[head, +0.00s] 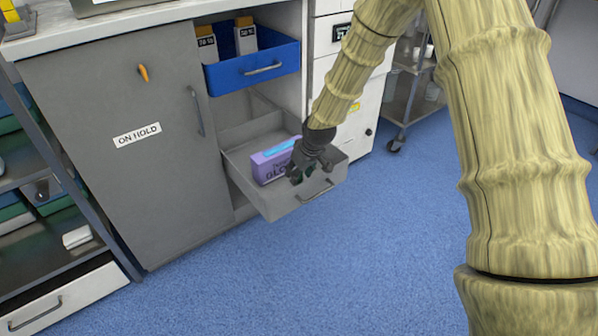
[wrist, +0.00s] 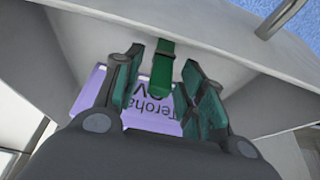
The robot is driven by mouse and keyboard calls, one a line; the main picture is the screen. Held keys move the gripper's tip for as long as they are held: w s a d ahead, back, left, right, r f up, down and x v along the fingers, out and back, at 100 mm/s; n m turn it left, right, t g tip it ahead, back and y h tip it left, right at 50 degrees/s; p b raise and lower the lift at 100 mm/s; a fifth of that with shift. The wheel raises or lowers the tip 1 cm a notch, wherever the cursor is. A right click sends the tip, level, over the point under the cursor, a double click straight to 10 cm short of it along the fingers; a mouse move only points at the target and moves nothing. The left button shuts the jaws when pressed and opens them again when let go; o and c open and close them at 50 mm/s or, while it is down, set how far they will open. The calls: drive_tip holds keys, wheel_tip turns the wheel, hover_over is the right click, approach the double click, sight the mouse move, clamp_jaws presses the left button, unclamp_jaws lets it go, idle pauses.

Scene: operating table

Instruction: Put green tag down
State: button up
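A narrow green strip, which looks like the green tag (wrist: 162,70), shows between the fingers of my gripper (wrist: 163,68) in the wrist view. A gap shows on each side of it, so the fingers stand apart and do not appear to touch it. In the head view, my gripper (head: 310,165) is low at the front of the open grey drawer (head: 283,208), beside a purple glove box (head: 274,162). A little dark green shows there, too small to tell as tag or finger pad. What bears the strip cannot be told.
A blue drawer (head: 253,70) holding labelled boxes stands open above the grey drawer. A grey cabinet door (head: 120,165) marked "ON HOLD" is at the left, with shelves (head: 45,205) beyond it. A metal cart (head: 410,90) stands at the right. The blue floor in front is clear.

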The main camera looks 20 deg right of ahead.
drive_tip(key=p+v, duration=0.4)
drive_tip(key=v, duration=0.8)
drive_tip(key=shift+r, duration=0.1)
idle(1.0)
